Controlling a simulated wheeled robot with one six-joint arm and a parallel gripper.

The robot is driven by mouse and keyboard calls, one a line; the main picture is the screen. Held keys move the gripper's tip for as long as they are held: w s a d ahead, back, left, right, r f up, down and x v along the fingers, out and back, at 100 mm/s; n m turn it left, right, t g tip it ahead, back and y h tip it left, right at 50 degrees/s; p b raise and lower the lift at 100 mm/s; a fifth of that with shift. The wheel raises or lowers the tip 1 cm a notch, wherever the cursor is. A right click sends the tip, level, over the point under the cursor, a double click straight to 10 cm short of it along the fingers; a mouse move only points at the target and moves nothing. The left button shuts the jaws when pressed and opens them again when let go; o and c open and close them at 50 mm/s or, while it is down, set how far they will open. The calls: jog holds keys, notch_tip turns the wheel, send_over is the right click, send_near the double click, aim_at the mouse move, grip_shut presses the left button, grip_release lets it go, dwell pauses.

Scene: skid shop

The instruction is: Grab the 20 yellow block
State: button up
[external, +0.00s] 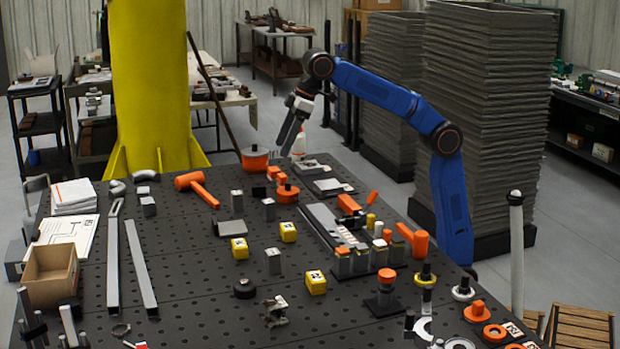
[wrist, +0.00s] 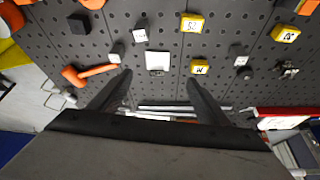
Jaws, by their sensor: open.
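Three yellow blocks with white number labels lie apart on the black perforated table. One (external: 239,248) is left of centre, one (external: 288,232) is a little farther back and right, and one (external: 316,282) is nearer the front. The same three show in the wrist view, at right centre (wrist: 199,67), top centre (wrist: 192,23) and upper right (wrist: 285,33). I cannot surely read which label says 20. My gripper (external: 288,148) is raised above the table's far side, away from the blocks. In the wrist view its two fingers (wrist: 158,78) are spread with nothing between them.
An orange mallet (external: 198,187) lies at the far left, and a grey block (external: 230,228) sits beside the left yellow block. A grey fixture rail (external: 325,225) with several small parts stands right of the blocks. Small metal blocks stand between them. An open cardboard box (external: 50,290) sits at left.

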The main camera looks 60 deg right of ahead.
jog(key=s+a+f+n, duration=0.1)
jog(key=a+f, duration=0.1)
jog(key=a, duration=0.7)
jog(key=s+a+f+n, duration=0.1)
jog(key=a+f, duration=0.1)
jog(key=a, duration=0.6)
send_near(240, 243)
jog(key=shift+y, duration=0.3)
jog(key=x, duration=1)
jog(key=shift+w+d+f, duration=0.1)
jog(key=shift+d+f, duration=0.05)
jog(key=shift+d, duration=0.1)
jog(key=c, duration=1.2)
